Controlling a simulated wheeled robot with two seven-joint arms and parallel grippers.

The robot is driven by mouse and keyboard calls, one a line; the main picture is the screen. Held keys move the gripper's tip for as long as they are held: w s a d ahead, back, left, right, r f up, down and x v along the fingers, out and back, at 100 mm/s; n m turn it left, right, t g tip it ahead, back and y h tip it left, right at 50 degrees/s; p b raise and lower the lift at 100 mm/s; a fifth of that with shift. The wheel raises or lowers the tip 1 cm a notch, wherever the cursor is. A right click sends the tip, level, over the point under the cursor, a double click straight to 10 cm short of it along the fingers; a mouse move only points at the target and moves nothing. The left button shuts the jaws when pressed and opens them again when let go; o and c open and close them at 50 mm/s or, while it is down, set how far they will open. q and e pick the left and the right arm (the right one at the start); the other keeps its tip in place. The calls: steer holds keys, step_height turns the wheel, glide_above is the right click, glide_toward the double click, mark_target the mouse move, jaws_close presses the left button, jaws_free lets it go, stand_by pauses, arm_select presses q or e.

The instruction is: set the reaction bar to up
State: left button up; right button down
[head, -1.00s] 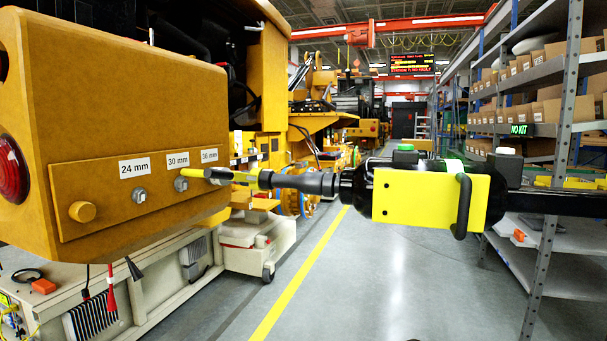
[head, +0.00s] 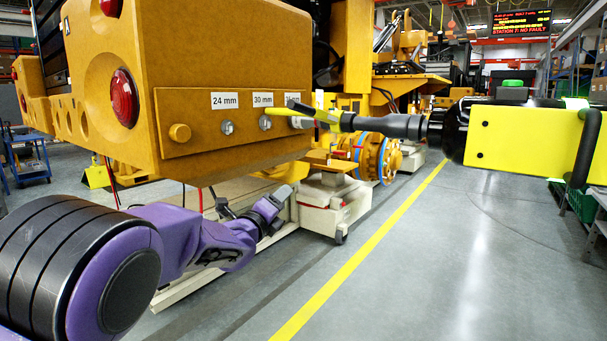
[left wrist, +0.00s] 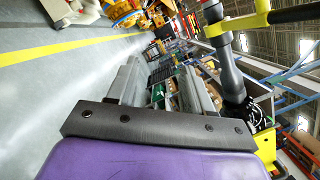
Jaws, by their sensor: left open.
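The black and yellow torque tool (head: 525,137) hangs level at the right of the head view, its nose toward the orange-yellow panel. The yellow reaction bar (head: 325,116) is at its nose, reaching left and slightly upward toward the panel by the 36 mm label, which it partly covers. Whether it touches a nut is unclear. In the left wrist view the tool's dark shaft (left wrist: 228,68) and yellow bar (left wrist: 237,26) show at upper right. My left gripper (head: 270,207) is open and empty, below the panel and lower left of the bar. My right gripper is out of view.
A cream wheeled cart (head: 330,205) stands beyond my left gripper.

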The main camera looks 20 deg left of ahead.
mark_target(302, 107)
arm_select(q)
steer(key=s+d+r+m+t+h, duration=0.1)
steer(key=s+r+m, duration=0.1)
steer(key=r+m, duration=0.5)
steer(key=s+d+r+m+t+h, duration=0.1)
steer(key=r+m+t+h, duration=0.1)
steer(key=r, duration=0.9)
steer(key=shift+m, duration=0.4)
steer(key=p+x, duration=0.5)
steer(key=x, duration=0.4)
steer(key=shift+w+r+p, duration=0.2)
steer(key=shift+r+p, duration=0.1)
steer(key=shift+w, duration=0.35)
steer(key=shift+w+d, duration=0.1)
steer(key=shift+w, duration=0.15)
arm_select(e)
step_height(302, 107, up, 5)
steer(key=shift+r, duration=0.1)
arm_select(q)
jaws_close()
